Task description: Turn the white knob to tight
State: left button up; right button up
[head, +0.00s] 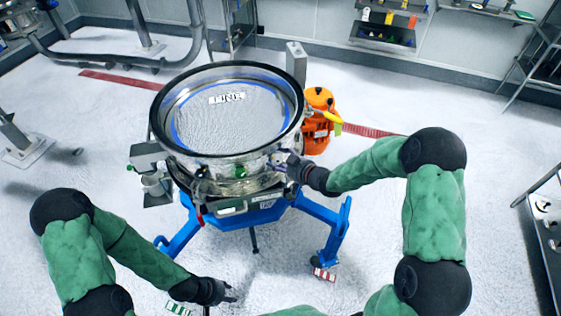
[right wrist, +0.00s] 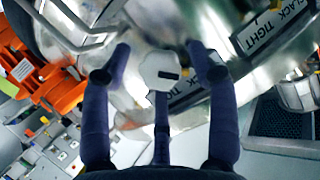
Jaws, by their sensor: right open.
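The white knob (right wrist: 162,72) shows in the right wrist view on the sifter's shiny metal side, with a short black mark on its face. A dark label reading SLACK and TIGHT (right wrist: 272,25) is at the upper right of it, and another label (right wrist: 188,93) is partly hidden behind it. My right gripper (head: 292,170) is open at the right side of the sifter (head: 236,172). Its dark fingers are spread around the knob, apart from it as far as I can see. My left gripper (head: 222,293) hangs low near the bottom edge, away from the sifter; its finger opening is unclear.
The sifter stands on a blue frame (head: 327,216). An orange machine (head: 320,118) is close behind my right gripper. A grey box (head: 148,157) is on the sifter's left. Shelves line the back wall, and a rack (head: 545,225) stands at the right. Much of the white floor is clear.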

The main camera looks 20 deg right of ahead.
jog(key=c, duration=1.1)
